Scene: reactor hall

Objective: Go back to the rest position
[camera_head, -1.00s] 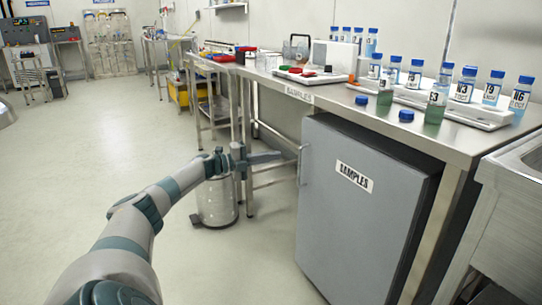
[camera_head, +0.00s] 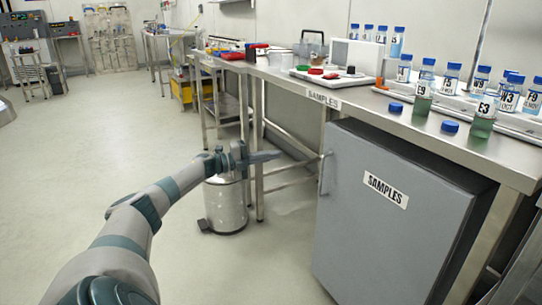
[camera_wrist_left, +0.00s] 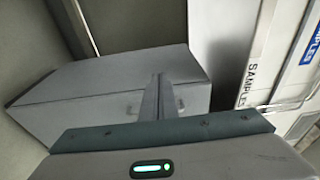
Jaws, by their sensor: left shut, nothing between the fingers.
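My left gripper (camera_head: 264,157) is held out in front of the bench, left of the grey cabinet's handle and above the pedal bin, apart from both in the head view. Its fingers are together and hold nothing. In the left wrist view its shut fingers (camera_wrist_left: 158,98) point at a grey box-like unit with a small handle (camera_wrist_left: 128,110). My right gripper is in neither view.
The grey cabinet (camera_head: 385,235) labelled SAMPLES stands under the steel bench (camera_head: 440,140), which carries several blue-capped bottles. The pedal bin (camera_head: 226,205) stands near my left gripper. The floor (camera_head: 75,170) at the left is clear.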

